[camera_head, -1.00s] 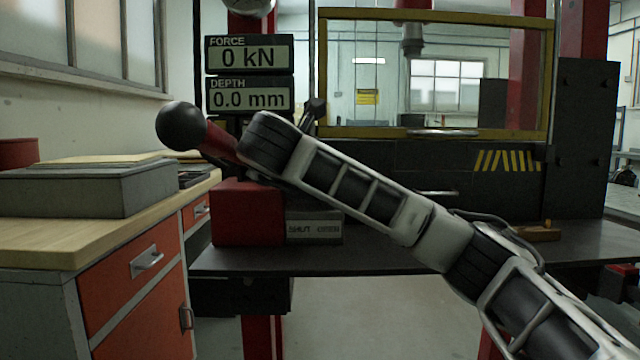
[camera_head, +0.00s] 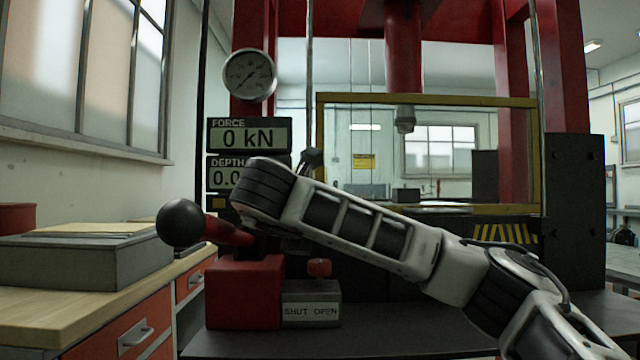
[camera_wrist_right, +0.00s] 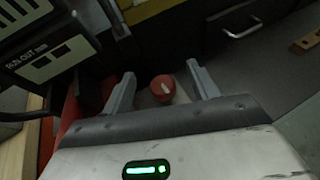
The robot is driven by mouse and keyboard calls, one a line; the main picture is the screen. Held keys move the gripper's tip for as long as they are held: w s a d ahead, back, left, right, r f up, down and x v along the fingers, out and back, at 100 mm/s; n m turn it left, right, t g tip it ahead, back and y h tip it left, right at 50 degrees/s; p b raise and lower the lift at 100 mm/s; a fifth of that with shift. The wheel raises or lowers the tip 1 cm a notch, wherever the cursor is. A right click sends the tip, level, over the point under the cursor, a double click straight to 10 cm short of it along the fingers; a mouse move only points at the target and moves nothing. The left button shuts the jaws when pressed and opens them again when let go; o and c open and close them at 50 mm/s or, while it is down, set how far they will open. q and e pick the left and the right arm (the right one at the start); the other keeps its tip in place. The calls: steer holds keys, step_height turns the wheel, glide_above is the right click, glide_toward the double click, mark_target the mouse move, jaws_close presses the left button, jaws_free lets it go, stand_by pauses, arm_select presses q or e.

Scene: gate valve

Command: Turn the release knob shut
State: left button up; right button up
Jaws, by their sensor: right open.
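The release knob (camera_head: 319,267) is a small red knob on a grey block (camera_head: 311,312) labelled SHUT and OPEN. It also shows in the right wrist view (camera_wrist_right: 162,88) as a round red cap with a pale pointer mark. My right gripper (camera_wrist_right: 161,70) is open, one finger to each side of the knob in that picture, and touches nothing that I can see. How far the fingertips are from the knob's height I cannot tell. In the head view my right forearm and wrist reach in from the right above the knob, and the fingers are hidden. My left gripper is not in view.
A red pump body (camera_head: 245,292) stands left of the grey block, with a black-ball lever (camera_head: 182,222) sticking out left. FORCE (camera_head: 248,135) and DEPTH displays, a dial gauge (camera_head: 249,75) and a yellow-framed guard (camera_head: 430,98) stand behind.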

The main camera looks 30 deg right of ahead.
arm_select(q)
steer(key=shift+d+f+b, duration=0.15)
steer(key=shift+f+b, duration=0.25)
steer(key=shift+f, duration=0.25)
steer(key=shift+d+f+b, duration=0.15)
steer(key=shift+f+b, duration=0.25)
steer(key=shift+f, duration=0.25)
arm_select(e)
steer(key=s+a+r, duration=0.6)
steer(key=s+r, duration=0.2)
steer(key=s, duration=0.2)
steer(key=shift+s+a, duration=0.15)
steer(key=shift+s, duration=0.2)
